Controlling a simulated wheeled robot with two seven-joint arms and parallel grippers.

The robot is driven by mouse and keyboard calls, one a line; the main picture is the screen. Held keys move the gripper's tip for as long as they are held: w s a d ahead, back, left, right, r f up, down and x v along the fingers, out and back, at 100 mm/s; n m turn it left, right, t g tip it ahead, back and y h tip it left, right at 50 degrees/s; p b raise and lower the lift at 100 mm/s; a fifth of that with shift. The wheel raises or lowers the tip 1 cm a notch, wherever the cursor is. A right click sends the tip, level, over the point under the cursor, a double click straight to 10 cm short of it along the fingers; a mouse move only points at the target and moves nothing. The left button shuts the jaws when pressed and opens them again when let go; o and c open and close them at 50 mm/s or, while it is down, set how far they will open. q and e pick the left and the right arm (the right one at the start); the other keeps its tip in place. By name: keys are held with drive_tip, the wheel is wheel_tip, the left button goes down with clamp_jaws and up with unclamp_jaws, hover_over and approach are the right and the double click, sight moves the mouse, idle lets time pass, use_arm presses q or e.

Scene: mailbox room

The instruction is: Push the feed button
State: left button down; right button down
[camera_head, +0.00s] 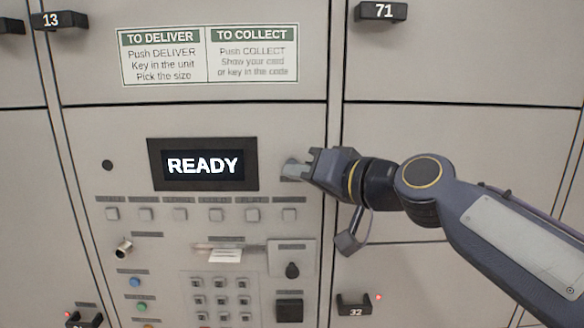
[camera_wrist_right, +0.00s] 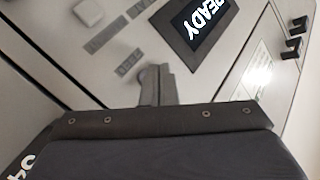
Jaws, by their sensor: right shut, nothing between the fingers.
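The locker control panel (camera_head: 215,118) has a row of small grey square buttons (camera_head: 181,215) under the display. Their labels are too small to read, so I cannot tell which is the feed button. A blue button (camera_head: 134,282) and a green button (camera_head: 141,307) sit at the lower left. My right gripper (camera_head: 292,169) is shut and empty, right of the display and above the row's right end. In the right wrist view, its fingers (camera_wrist_right: 158,86) point at the panel, and one grey square button (camera_wrist_right: 89,12) shows at the top. Contact with the panel cannot be told. My left gripper is out of view.
The display (camera_head: 203,165) reads READY. Below the row are a slot with a white slip (camera_head: 225,256), a keypad (camera_head: 220,297), a dark knob (camera_head: 292,270) and a metal key lock (camera_head: 123,248). Locker handles 71 (camera_head: 382,11) and 32 (camera_head: 354,304) stick out at right.

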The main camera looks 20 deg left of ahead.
drive_tip(key=s, duration=0.2)
drive_tip(key=s+d, duration=0.1)
drive_tip(key=s, duration=0.2)
drive_tip(key=shift+d+b, duration=0.2)
drive_tip(key=shift+b, duration=0.2)
drive_tip(key=shift+w, duration=0.1)
idle(1.5)
